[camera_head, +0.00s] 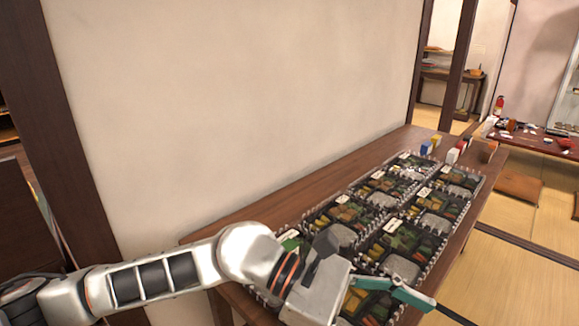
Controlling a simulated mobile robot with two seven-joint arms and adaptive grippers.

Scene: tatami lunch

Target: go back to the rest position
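My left arm comes in from the left, and my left gripper (395,290) is over the near end of a long wooden table. A teal finger-like part reaches out to the right from the grey wrist housing. I cannot make out both fingertips, so its opening is unclear. No object is clearly held. Below and beyond it, several bento boxes (384,250) with dark compartments of food stand in two rows. The wrist hides part of the nearest boxes. My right gripper is not in view.
The wooden table (255,211) runs along a plain wall (230,100). Small cartons (453,155) stand at its far end. Tatami floor (490,270) lies open to the right, with a cushion (519,187) and a low red table (535,140) farther off.

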